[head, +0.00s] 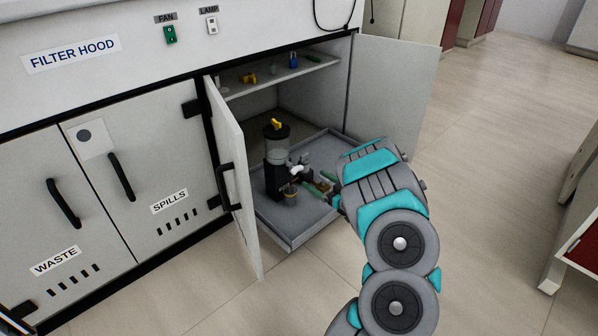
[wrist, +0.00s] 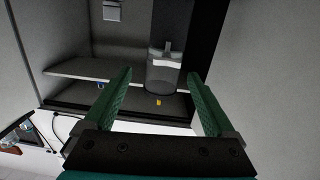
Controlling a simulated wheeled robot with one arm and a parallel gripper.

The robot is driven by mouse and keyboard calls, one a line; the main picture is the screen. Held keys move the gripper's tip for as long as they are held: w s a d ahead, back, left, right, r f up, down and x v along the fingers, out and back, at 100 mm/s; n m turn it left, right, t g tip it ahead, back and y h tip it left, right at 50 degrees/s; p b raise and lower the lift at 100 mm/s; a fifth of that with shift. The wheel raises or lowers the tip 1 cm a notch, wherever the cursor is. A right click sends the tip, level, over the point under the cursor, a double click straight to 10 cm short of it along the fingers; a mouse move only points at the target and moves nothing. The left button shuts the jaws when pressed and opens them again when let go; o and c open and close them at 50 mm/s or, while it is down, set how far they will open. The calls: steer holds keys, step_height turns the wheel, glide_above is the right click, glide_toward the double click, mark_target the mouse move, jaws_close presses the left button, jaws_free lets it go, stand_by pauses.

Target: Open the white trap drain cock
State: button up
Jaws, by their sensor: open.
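The trap (head: 277,150) stands on the pull-out tray in the open cabinet, with a black stand, a clear bowl and a yellow knob on top. A small white piece (head: 297,169), which looks like the drain cock, sticks out from its right side. My gripper (head: 319,185) is open just right of the trap, its green fingers partly hidden by my wrist. In the wrist view the picture looks turned over. My gripper (wrist: 160,97) shows its fingers apart and empty, with a pale T-shaped piece (wrist: 166,57) beyond, between them. I cannot tell whether anything touches.
The grey tray (head: 276,230) has a raised rim; a small cup (head: 290,195) stands on it before the trap. The left door (head: 237,170) and right door (head: 388,95) stand open on both sides. A shelf (head: 285,73) with small items lies above.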

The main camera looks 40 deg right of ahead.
mark_target(299, 171)
steer(key=shift+t, duration=0.4)
steer(key=shift+w+a, duration=0.25)
steer(key=shift+w, duration=0.95)
steer(key=shift+w+a, duration=0.25)
steer(key=shift+w, duration=0.9)
steer(key=shift+w+a, duration=0.25)
steer(key=shift+w, duration=0.95)
steer(key=c, duration=1.4)
